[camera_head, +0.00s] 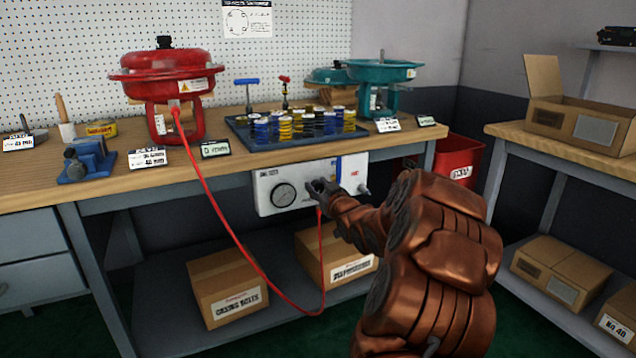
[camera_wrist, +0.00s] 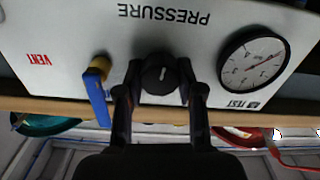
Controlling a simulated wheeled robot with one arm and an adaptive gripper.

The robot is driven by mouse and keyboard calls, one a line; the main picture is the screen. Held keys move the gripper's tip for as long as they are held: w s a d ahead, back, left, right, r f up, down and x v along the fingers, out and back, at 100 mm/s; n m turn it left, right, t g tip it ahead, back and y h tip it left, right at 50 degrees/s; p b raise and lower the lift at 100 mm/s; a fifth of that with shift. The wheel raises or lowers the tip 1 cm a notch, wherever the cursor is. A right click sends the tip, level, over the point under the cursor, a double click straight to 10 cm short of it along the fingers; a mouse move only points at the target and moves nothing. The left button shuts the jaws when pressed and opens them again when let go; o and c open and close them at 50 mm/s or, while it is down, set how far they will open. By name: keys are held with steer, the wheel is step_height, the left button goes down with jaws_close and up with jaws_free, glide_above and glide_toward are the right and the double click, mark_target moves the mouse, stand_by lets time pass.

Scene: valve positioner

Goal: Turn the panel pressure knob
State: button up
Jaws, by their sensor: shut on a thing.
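The white pressure panel (camera_head: 264,184) hangs under the front edge of the workbench. Its black pressure knob (camera_wrist: 158,74) shows in the wrist view, upside down, below the word PRESSURE, with a white mark on its face. My gripper (camera_head: 322,188) reaches the panel in the head view and hides the knob there. In the wrist view my gripper (camera_wrist: 160,88) has one finger on each side of the knob and is shut on it. The round gauge (camera_head: 284,195) is left of my gripper. In the wrist view the gauge (camera_wrist: 253,62) shows a red needle.
A blue-handled valve (camera_wrist: 98,90) is close beside one finger. A red hose (camera_head: 215,210) runs from the red actuator (camera_head: 165,80) down to the panel's underside near my gripper. Cardboard boxes (camera_head: 225,285) stand on the lower shelf.

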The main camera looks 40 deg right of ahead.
steer(key=m+p, duration=0.1)
steer(key=p, duration=0.1)
steer(key=m+p, duration=0.2)
steer(key=p, duration=0.1)
steer(key=shift+r, duration=0.35)
steer(key=m+p, duration=0.3)
steer(key=p, duration=0.2)
steer(key=shift+d+f, duration=0.1)
steer(key=m+p, duration=0.3)
steer(key=m, duration=0.1)
steer(key=shift+f, duration=0.1)
steer(key=m+p, duration=0.2)
steer(key=m, duration=0.1)
steer(key=shift+f+m, duration=0.15)
steer(key=shift+m, duration=0.15)
steer(key=m+p, duration=0.1)
steer(key=m, duration=0.2)
steer(key=shift+s+d+m, duration=0.1)
steer(key=shift+m, duration=0.2)
steer(key=m, duration=0.3)
steer(key=shift+f+m, duration=0.15)
steer(key=shift+m, duration=0.15)
steer(key=m, duration=0.4)
steer(key=shift+f, duration=0.1)
steer(key=shift+m, duration=2.1)
